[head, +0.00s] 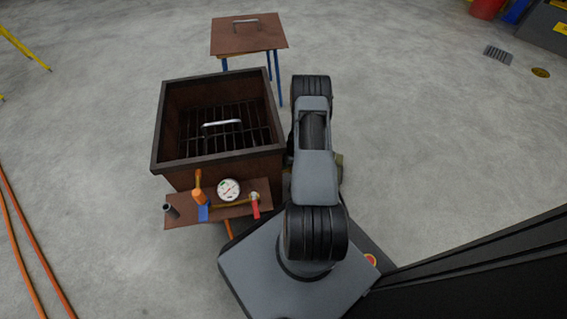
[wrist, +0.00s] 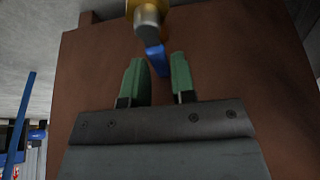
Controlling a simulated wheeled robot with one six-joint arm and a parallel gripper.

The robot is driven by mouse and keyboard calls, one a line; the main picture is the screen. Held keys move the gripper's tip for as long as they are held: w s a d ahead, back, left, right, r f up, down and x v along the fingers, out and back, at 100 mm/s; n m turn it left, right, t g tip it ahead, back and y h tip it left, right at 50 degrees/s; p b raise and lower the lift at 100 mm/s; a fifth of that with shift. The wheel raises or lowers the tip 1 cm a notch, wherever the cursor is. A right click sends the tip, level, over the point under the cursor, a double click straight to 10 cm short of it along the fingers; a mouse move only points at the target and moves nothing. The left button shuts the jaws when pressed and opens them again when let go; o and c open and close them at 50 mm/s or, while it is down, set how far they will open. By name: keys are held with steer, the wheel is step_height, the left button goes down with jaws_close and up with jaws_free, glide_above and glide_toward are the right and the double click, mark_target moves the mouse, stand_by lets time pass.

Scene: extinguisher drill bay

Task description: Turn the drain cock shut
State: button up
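A cock with a blue lever (head: 203,213) and an orange body stands on the brown shelf (head: 237,212) at the front of the steel box. The wrist view shows its blue lever (wrist: 156,60) close up, below a brass-coloured body (wrist: 146,14). My gripper (wrist: 157,75) is open, with its two green fingertips apart. The lever's lower end lies at the gap between the tips, and I cannot tell whether either touches it. My arm hides the gripper in the head view. A second valve with a red lever (head: 255,208) stands farther right on the shelf.
A white-faced gauge (head: 229,189) sits between the two levers, and a dark short pipe (head: 171,211) is at the shelf's left end. The open steel box (head: 158,130) holds a grate. A small brown table (head: 223,40) stands behind. Orange hoses (head: 22,240) lie at left.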

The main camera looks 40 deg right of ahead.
jaws_close()
